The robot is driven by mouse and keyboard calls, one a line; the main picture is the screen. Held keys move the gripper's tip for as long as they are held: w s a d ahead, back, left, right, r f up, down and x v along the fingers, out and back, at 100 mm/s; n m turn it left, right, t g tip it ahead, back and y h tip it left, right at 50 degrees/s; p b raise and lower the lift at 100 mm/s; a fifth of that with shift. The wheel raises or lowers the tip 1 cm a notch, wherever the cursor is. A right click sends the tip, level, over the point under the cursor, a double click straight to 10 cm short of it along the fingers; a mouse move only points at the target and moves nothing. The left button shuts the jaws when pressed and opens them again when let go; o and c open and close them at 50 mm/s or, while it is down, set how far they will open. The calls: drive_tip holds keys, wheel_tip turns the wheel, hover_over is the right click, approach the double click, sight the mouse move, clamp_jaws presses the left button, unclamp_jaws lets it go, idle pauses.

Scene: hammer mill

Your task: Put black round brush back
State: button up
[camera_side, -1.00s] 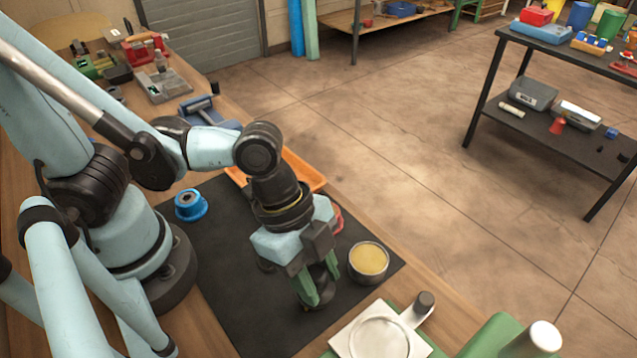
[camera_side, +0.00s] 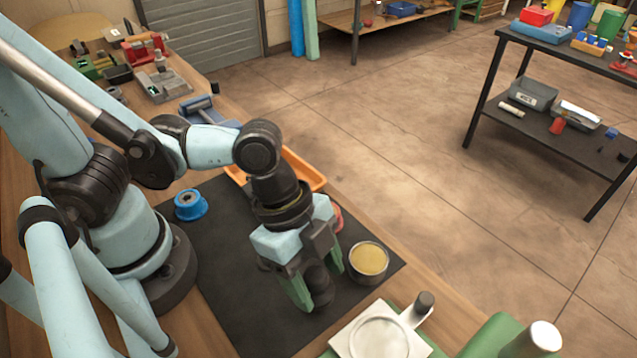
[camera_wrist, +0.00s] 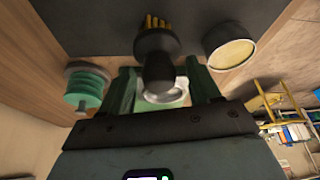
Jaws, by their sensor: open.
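The black round brush (camera_side: 320,292) is at the front part of the black mat (camera_side: 240,315), between the fingers of my gripper (camera_side: 316,282). In the wrist view the brush (camera_wrist: 158,68) shows a dark rounded handle and a wider dark head with yellowish bristles. My gripper (camera_wrist: 160,80) has its green fingers apart, one on each side of the brush, with visible gaps. The fingers partly hide the brush in the side view, so its contact with the mat is hard to see.
A tin with yellow contents (camera_side: 369,260) stands close right of my gripper. A blue round part (camera_side: 190,205) lies at the mat's back left. An orange tray (camera_side: 308,172) and a red item (camera_side: 338,217) are behind the gripper. A white plate (camera_side: 345,338) is in front.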

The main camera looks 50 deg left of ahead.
drive_tip(key=shift+w+v, duration=0.5)
drive_tip(key=shift+v, duration=5.3)
drive_tip(key=w+a+f+n+t+y, duration=0.1)
drive_tip(key=w+a+n+t+y, duration=0.1)
drive_tip(key=w+a+n, duration=0.3)
drive_tip(key=w+a+n+t+y, duration=0.2)
drive_tip(key=w+a+n+t, duration=0.2)
drive_tip(key=a+n, duration=0.6)
drive_tip(key=shift+w+a+f, duration=0.4)
drive_tip(key=shift+w+a, duration=0.15)
drive_tip(key=shift+w, duration=0.1)
